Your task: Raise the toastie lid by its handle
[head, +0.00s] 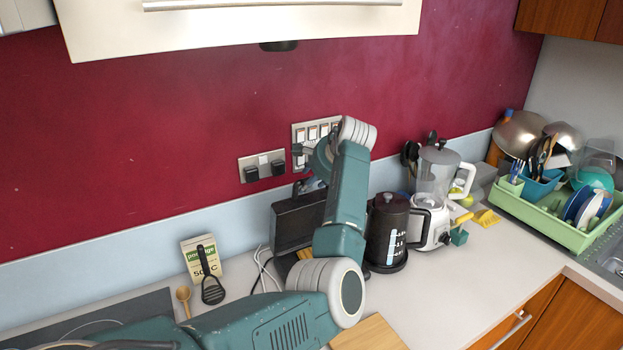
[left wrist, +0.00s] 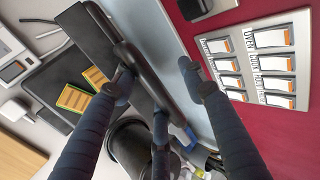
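The black toastie maker (head: 297,222) stands on the counter by the wall, partly behind my left arm. Its lid stands up steeply from the base in the head view. In the left wrist view the lid (left wrist: 88,38) is tilted up, and toasties with yellow-brown tops (left wrist: 73,98) show on the base. The dark lid handle (left wrist: 140,68) runs along the lid's edge. My left gripper (head: 310,178) is at the lid's top. Its fingers (left wrist: 160,80) are spread, one at or against the handle and another beyond it; firm contact cannot be told. My right gripper is out of view.
A dark kettle (head: 387,228) and a white blender (head: 433,195) stand close right of the toastie maker. Wall switches (left wrist: 262,62) are near the fingers. A packet (head: 200,262) and black spatula (head: 210,280) are left. The counter's front right (head: 470,285) is clear.

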